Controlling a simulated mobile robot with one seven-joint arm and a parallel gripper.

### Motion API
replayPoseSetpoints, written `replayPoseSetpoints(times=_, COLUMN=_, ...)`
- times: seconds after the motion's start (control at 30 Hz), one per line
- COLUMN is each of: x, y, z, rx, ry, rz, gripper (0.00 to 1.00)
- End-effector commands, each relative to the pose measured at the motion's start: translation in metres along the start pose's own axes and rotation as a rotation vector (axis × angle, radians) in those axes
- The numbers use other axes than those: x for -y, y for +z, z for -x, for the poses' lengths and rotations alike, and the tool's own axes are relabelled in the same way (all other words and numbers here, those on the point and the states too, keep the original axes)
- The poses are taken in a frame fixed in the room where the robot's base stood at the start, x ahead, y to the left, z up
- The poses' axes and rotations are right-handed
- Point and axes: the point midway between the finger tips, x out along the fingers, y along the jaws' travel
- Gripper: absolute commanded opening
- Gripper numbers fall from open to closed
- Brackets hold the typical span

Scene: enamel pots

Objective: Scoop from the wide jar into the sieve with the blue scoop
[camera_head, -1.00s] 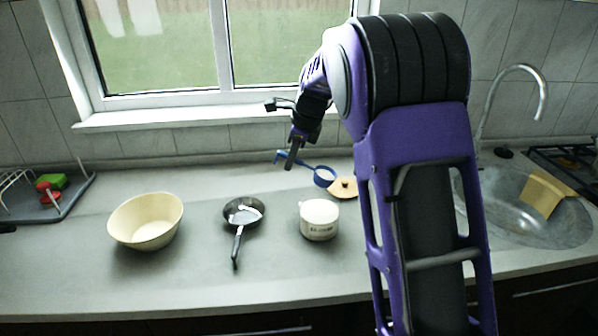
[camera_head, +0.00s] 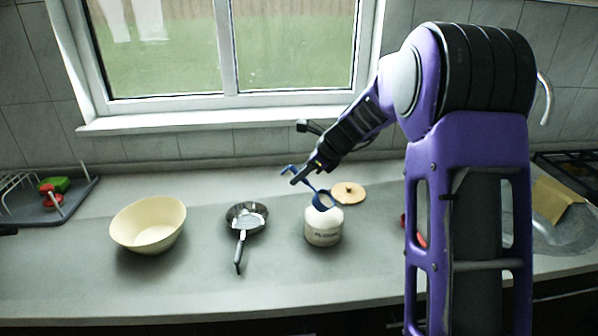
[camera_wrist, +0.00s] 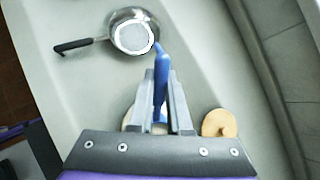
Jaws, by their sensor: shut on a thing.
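My gripper (camera_head: 305,176) is shut on the blue scoop (camera_head: 322,200), near its handle. In the wrist view the blue handle (camera_wrist: 161,75) stands between the two fingers (camera_wrist: 160,95). The scoop's bowl hangs at the top of the wide white jar (camera_head: 323,235); I cannot tell whether it touches the jar or is inside it. The jar is open and stands upright, with dark lettering on its front. The sieve (camera_head: 235,219), a round metal bowl with a black handle, lies left of the jar; it also shows in the wrist view (camera_wrist: 146,19).
A tan round lid (camera_head: 352,198) lies behind the jar, to its right. A cream bowl (camera_head: 148,226) stands at the left. The counter between bowl and sieve is clear.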

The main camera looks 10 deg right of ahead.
Motion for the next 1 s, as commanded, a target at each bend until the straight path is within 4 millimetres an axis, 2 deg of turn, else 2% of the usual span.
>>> replayPoseSetpoints(times=0.77, x=-0.009, y=-0.036, z=-0.045, rx=-0.002, ry=0.000, rz=0.000, gripper=0.00)
replayPoseSetpoints(times=1.0, x=-0.008, y=-0.035, z=-0.041, rx=-0.045, ry=0.001, rz=0.008, gripper=0.00)
